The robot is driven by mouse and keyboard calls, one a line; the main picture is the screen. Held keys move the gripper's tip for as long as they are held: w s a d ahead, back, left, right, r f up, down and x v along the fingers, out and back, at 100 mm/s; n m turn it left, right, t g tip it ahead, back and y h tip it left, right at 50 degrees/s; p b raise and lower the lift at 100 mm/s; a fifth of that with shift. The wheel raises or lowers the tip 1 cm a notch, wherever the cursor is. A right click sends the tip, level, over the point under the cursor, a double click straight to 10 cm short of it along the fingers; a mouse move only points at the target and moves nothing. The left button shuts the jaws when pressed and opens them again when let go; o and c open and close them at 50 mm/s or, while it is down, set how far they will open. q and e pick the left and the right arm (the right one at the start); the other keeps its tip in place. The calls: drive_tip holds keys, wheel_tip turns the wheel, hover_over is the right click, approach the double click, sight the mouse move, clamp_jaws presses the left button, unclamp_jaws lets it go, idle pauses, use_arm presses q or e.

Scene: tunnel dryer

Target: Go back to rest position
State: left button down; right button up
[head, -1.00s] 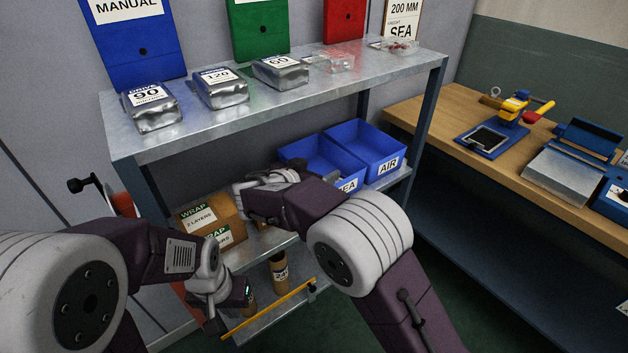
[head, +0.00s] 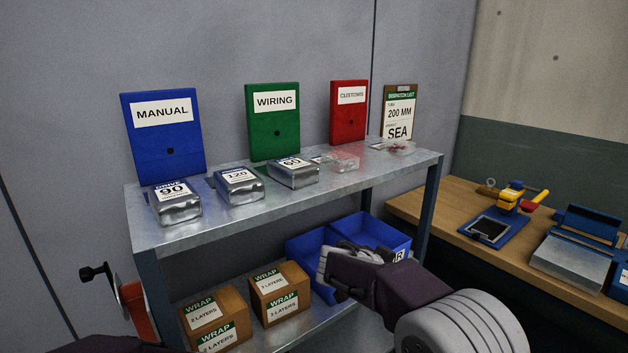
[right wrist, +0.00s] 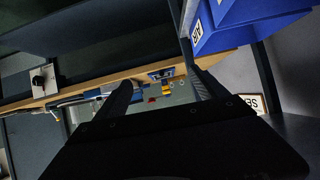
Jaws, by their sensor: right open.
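My right arm reaches in from the lower right in the head view. My right gripper (right wrist: 163,90) shows in the right wrist view with its two dark fingers apart and nothing between them. In the head view its wrist is in front of the blue bins (head: 385,236) on the lower shelf, and its fingers are hard to make out. A dark part of my left arm shows at the bottom left edge of the head view; my left gripper is out of view.
A metal shelf (head: 250,218) holds several silver packs, with blue, green and red binders and a SEA card behind. WRAP boxes (head: 277,292) sit on its lower shelf. A wooden bench (head: 430,205) with blue tools stands at right. The wall is behind.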

drive_tip(key=s+d+f+n+g+y, duration=0.1)
drive_tip(key=s+d+f+g+y, duration=0.2)
drive_tip(key=s+f, duration=0.5)
drive_tip(key=s+d+f+n+g+y, duration=0.1)
drive_tip(key=s+d+f+g+y, duration=0.3)
drive_tip(key=s, duration=0.7)
drive_tip(key=s+a+f+n+y, duration=0.2)
drive_tip(key=s+a+f+n, duration=0.45)
drive_tip(key=s+a, duration=0.2)
wheel_tip(320, 180, up, 14)
drive_tip(key=w+n+p, duration=0.1)
drive_tip(key=n+p, duration=0.1)
drive_tip(key=p, duration=1.2)
drive_tip(key=shift+a+f, duration=0.2)
drive_tip(key=shift+a, duration=0.15)
drive_tip(key=shift+w, duration=0.1)
